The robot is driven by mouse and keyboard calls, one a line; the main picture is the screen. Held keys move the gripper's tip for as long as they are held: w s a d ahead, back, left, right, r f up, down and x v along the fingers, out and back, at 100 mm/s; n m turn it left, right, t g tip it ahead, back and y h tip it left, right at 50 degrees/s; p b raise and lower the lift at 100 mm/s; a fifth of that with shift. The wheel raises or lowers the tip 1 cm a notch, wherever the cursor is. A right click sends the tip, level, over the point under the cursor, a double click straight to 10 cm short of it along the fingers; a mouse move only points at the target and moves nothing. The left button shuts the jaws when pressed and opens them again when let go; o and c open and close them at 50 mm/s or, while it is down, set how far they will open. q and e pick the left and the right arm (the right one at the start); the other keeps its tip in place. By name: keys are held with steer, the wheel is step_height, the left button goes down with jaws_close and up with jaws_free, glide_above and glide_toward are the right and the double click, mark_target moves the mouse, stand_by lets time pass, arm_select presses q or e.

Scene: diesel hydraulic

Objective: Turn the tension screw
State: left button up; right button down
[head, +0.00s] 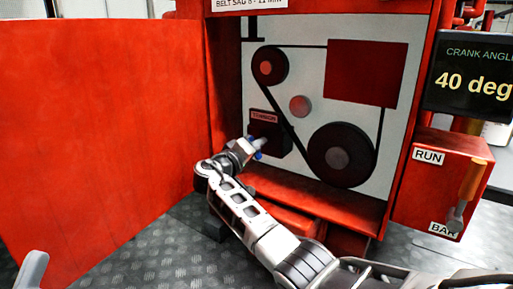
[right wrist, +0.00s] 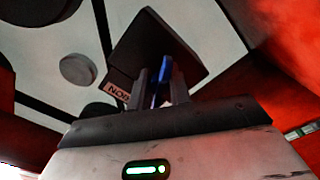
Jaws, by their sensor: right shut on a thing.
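The black tension block (head: 268,132) with a "TENSION" label is mounted on the white panel inside the red housing. It also shows in the right wrist view (right wrist: 150,45), where its label (right wrist: 118,91) is upside down and partly covered. My right gripper (head: 257,147) reaches the front of this block, with blue at its fingertips. In the right wrist view its fingers (right wrist: 162,82) are close together against the block's face and shut on the tension screw. The screw itself is mostly hidden by the fingers.
A belt runs around a small upper pulley (head: 270,66) and a large lower pulley (head: 338,154). A red open door (head: 95,130) stands left. At right are a "40 deg" crank angle display (head: 470,80) and a RUN/BAR box (head: 435,180) with an orange-handled lever (head: 472,182).

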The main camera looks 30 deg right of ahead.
stand_by(0.4)
steer(key=c, duration=1.3)
jaws_free()
steer(key=shift+a, duration=0.1)
